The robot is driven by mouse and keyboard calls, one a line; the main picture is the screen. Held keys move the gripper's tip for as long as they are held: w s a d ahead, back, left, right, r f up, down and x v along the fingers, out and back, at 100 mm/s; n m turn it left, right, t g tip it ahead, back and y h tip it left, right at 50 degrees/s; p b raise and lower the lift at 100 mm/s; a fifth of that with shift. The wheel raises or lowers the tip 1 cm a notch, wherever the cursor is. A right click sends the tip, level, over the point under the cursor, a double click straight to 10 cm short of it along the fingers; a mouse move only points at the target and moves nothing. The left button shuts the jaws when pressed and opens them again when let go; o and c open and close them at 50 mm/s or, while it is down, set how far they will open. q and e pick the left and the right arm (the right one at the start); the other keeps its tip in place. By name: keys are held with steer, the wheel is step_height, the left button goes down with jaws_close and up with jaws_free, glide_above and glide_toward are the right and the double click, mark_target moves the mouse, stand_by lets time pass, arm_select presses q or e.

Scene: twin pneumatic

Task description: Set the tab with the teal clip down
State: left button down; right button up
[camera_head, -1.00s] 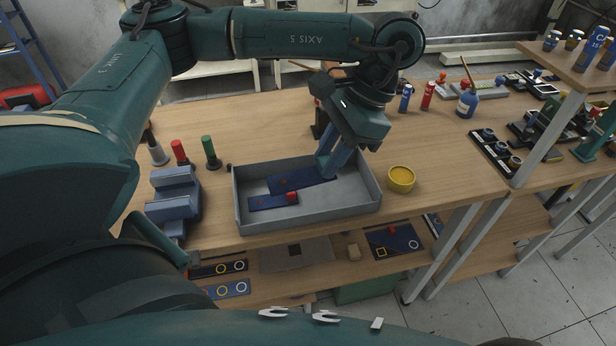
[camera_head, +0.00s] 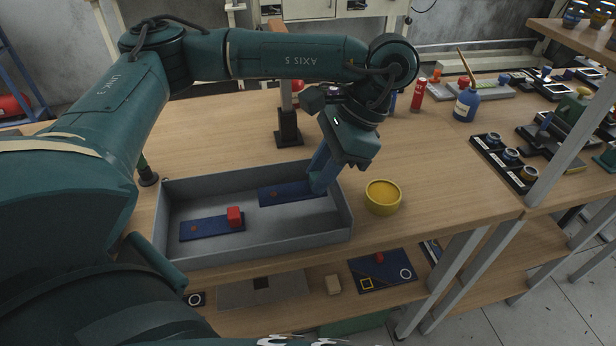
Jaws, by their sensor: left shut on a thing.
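A grey tray (camera_head: 263,244) stands on the wooden bench with two dark blue tabs inside. The left tab (camera_head: 206,229) lies on the tray floor with a red clip (camera_head: 235,217) at its right end. The right tab (camera_head: 282,194) is near the back wall and has a small reddish mark at its left part. My left gripper (camera_head: 319,186) reaches down into the tray and is shut at this tab's right end. Its blue fingers hide that end, and I see no teal clip. I cannot tell whether this tab touches the floor. My right gripper is out of view.
A yellow bowl (camera_head: 383,197) stands just right of the tray. A black stand (camera_head: 288,130) is behind it. A red bottle (camera_head: 417,96) and a blue bottle (camera_head: 466,104) stand farther back right. The bench between bowl and bottles is clear.

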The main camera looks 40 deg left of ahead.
arm_select(q)
steer(key=shift+f, duration=0.5)
step_height(320, 180, down, 4)
steer(key=shift+r+b, duration=0.2)
steer(key=shift+b, duration=0.4)
steer(key=shift+f, duration=0.35)
steer(key=c, duration=1.2)
jaws_free()
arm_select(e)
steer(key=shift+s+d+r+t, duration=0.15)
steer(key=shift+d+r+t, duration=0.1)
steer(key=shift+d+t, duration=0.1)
